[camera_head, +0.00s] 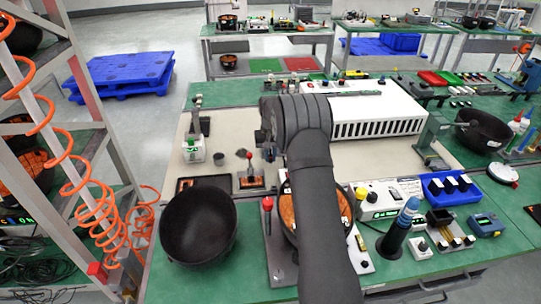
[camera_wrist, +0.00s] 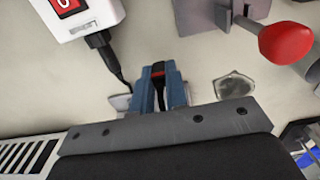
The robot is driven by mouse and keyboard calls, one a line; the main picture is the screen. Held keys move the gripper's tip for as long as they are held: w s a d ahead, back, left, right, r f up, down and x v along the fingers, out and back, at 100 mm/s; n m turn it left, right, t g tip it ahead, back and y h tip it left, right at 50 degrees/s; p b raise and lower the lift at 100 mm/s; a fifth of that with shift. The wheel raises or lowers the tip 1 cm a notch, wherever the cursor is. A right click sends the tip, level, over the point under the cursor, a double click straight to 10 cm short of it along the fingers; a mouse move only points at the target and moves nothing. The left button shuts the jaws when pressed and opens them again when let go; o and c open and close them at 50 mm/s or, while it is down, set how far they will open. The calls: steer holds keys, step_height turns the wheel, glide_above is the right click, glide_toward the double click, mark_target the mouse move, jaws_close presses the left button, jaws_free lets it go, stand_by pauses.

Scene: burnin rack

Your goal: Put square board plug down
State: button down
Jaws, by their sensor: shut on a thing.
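My gripper (camera_wrist: 159,92) shows in the wrist view with its two blue fingers closed on a small dark piece with a red edge, which I take to be the square board plug (camera_wrist: 158,74). It hangs over the pale mat; I cannot tell whether it touches the mat. In the head view my gripper (camera_head: 269,152) is over the beige mat, just right of a red-handled clamp (camera_head: 251,168); the plug is too small to make out there. A grey hexagonal piece (camera_wrist: 236,85) lies on the mat right of the fingers.
A white box with a red switch (camera_wrist: 78,15) stands close by, its dark cable running toward the fingers. The clamp's red knob (camera_wrist: 285,42) is at the right.

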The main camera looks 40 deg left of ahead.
steer(key=shift+f, duration=0.5)
steer(key=c, duration=1.4)
jaws_free()
steer(key=shift+c, duration=0.2)
step_height(320, 180, up, 13)
